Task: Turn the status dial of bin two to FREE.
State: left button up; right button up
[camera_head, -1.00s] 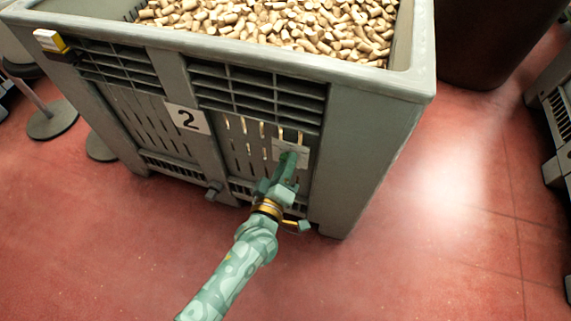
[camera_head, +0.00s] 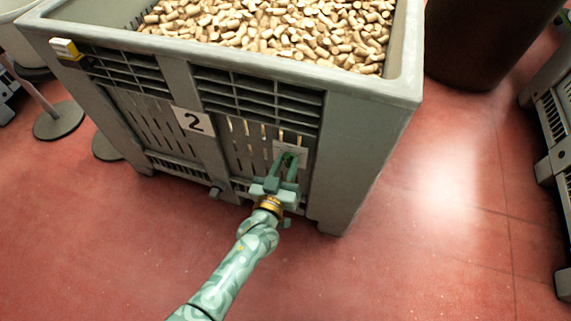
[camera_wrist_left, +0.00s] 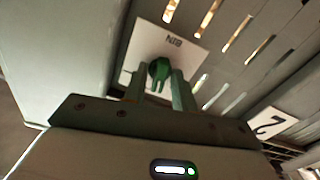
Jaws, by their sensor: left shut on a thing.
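Bin two is a grey slatted crate (camera_head: 358,150) with a white "2" label (camera_head: 193,121), which also shows in the left wrist view (camera_wrist_left: 268,124). The status dial sits on a white plate (camera_head: 302,149) low on the front, right of the label. In the left wrist view its green knob (camera_wrist_left: 158,68) stands on the plate (camera_wrist_left: 188,52). Small lettering there appears upside down, too blurred to read surely. My left gripper (camera_head: 287,164) reaches the plate, its fingers shut on the knob's two sides. In the head view the fingers mostly hide the knob. My right gripper is out of view.
Cork stoppers (camera_head: 290,30) fill the bin. A small yellow and white block (camera_head: 66,49) sits at its left rim. A dark round container (camera_head: 485,45) stands behind at right, and another grey crate (camera_head: 555,115) at the right edge. The red floor is clear in front.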

pick_arm(q)
jog(key=shift+f+m, duration=0.1)
jog(key=shift+m, duration=0.7)
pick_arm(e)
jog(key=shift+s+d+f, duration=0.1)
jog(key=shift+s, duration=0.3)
pick_arm(q)
jog(key=shift+m, duration=0.3)
jog(key=o, duration=0.7)
